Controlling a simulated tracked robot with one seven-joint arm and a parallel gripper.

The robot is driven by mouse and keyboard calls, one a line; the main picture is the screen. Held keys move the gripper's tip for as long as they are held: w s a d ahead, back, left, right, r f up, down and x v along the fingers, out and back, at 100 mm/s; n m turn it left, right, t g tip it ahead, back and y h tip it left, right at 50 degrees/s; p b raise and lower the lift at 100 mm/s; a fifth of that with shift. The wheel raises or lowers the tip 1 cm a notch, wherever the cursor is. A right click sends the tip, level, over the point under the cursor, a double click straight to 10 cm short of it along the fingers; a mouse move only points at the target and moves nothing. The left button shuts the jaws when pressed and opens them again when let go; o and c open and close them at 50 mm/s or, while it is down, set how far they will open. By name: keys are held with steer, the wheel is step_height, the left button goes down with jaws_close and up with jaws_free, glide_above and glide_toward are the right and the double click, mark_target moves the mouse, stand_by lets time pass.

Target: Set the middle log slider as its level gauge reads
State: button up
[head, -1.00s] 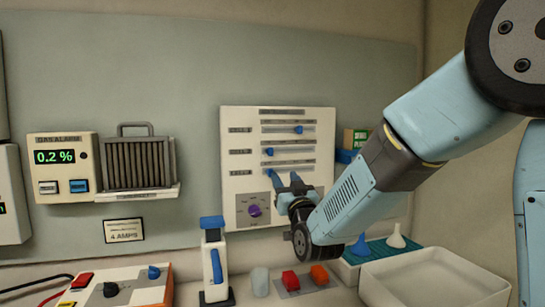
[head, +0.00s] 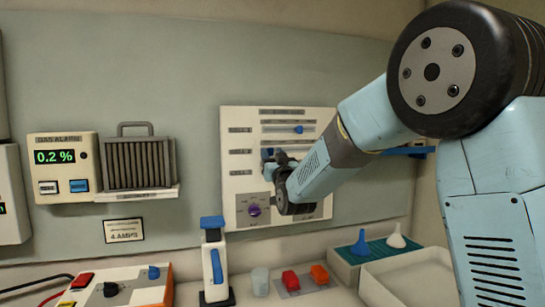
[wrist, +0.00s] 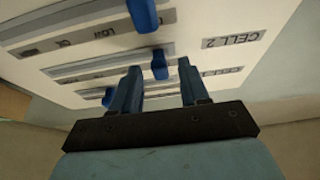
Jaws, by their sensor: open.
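The white log panel (head: 230,185) hangs on the back wall, with three horizontal slider rows. The top slider's blue knob (head: 298,129) is right of centre. The middle slider's blue knob (head: 267,153) is near the left end of its row; it also shows in the wrist view (wrist: 160,66). My gripper (wrist: 159,76) is open, with a finger on each side of this knob; I cannot tell whether either touches it. In the head view my gripper (head: 276,161) covers the panel's lower part, including the bottom knob. I cannot make out the level gauge's reading.
A purple rotary knob (head: 254,210) is low on the panel. The bench holds a blue-and-white stand (head: 213,265), red and orange blocks (head: 290,280), funnels (head: 396,238) and a white tray (head: 410,280). A gas alarm (head: 62,165) is at left.

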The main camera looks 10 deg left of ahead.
jaws_close()
stand_by(0.5)
